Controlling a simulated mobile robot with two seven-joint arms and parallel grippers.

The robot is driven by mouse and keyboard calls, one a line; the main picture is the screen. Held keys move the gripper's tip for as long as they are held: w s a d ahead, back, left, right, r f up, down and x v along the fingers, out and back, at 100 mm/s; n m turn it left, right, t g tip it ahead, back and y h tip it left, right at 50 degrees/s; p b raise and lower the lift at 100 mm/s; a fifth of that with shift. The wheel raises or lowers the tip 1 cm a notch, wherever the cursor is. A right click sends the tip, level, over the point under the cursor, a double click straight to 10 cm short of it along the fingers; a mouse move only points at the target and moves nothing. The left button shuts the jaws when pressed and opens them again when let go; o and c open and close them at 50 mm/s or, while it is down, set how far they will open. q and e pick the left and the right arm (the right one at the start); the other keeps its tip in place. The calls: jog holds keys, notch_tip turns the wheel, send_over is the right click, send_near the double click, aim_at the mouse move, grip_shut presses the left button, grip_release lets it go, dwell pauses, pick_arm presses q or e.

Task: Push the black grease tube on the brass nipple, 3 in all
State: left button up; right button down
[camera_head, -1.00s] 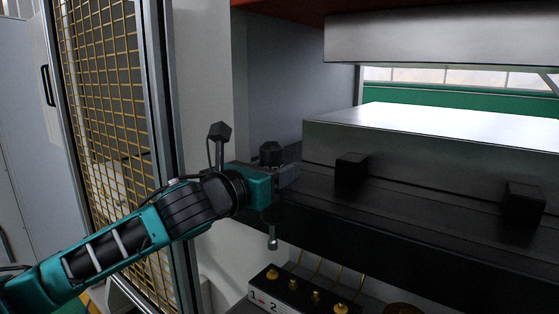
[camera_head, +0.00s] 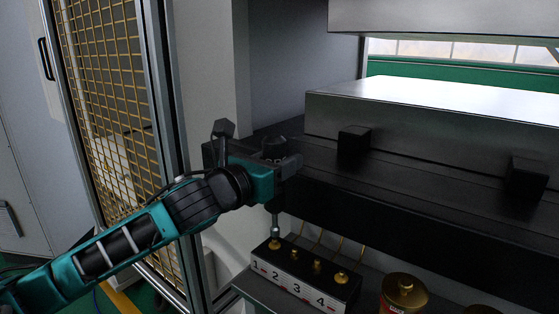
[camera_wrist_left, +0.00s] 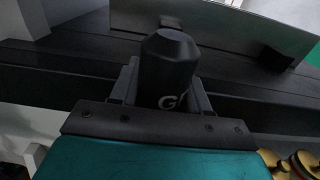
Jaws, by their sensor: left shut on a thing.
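My left gripper (camera_head: 284,166) is shut on the black grease tube (camera_head: 275,147), which stands upright. In the left wrist view the tube (camera_wrist_left: 168,62) sits between the two fingers, with part of a "G" label showing. Its thin metal nozzle (camera_head: 275,226) points straight down below the gripper. The other brass nipples (camera_head: 317,266) stand bare in a row to the right. My right gripper is not in view.
A dark press ledge (camera_head: 400,210) with black blocks (camera_head: 354,141) lies just behind and right of the gripper. Thin brass pipes run behind the nipples. A brass canister (camera_head: 404,291) stands right of the block. A yellow mesh guard (camera_head: 110,100) is at the left.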

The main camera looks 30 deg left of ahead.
pick_arm(q)
jog(key=shift+f+b, duration=0.7)
jog(key=shift+f, duration=0.6)
dwell(0.7)
